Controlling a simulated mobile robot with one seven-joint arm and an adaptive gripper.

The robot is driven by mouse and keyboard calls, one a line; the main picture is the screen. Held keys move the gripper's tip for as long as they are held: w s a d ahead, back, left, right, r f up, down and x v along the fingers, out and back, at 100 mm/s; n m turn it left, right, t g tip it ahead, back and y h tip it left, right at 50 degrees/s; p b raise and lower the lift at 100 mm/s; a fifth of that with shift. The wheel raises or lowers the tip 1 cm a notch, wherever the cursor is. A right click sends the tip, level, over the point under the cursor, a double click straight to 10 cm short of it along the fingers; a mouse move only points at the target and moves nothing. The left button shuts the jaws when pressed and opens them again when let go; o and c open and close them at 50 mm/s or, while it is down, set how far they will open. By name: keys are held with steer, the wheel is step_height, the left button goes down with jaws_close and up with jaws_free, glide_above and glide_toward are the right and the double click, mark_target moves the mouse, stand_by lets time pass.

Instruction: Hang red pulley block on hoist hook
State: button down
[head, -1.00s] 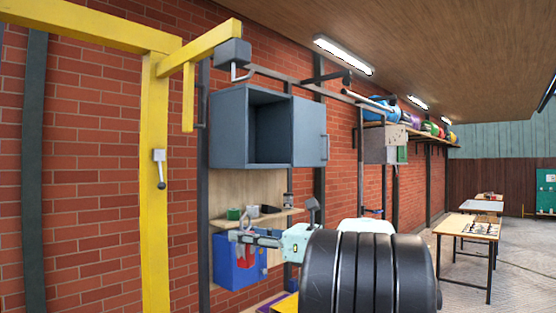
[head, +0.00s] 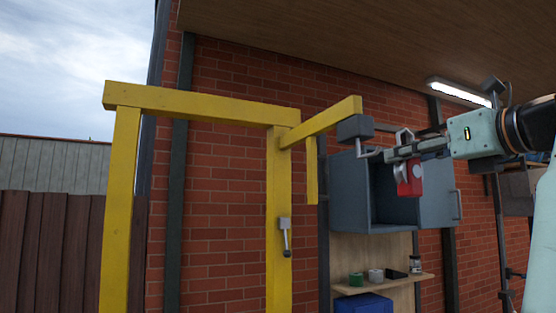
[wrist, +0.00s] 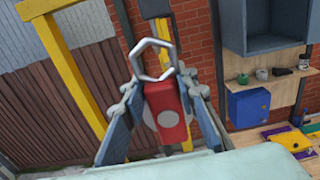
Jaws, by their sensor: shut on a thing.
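The red pulley block (head: 409,180) hangs in my gripper (head: 396,153), with a pale metal loop at its top. In the wrist view the red block (wrist: 166,108) sits between the two fingers of my gripper (wrist: 163,92), and its open loop (wrist: 153,60) stands up beyond them. The hoist hook (head: 370,153) is a small grey hook under a dark block (head: 355,128) at the end of the yellow beam. In the head view the fingertips and loop appear just right of the hook. The loop does not look threaded on it; their depth gap is unclear.
A yellow frame (head: 278,220) with a lever (head: 285,235) stands left of the hook. An open grey wall cabinet (head: 345,195) is behind the gripper. A wooden shelf (head: 400,283) with small items and a blue bin (head: 364,303) are below.

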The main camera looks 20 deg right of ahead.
steer(key=w+f, duration=0.1)
steer(key=w, duration=0.9)
steer(key=shift+a+f+b, duration=0.35)
steer(key=shift+a+b, duration=0.05)
stand_by(0.4)
stand_by(0.7)
steer(key=c, duration=1.5)
jaws_free()
steer(key=shift+f, duration=0.1)
steer(key=shift+o, duration=0.2)
steer(key=shift+s, duration=0.15)
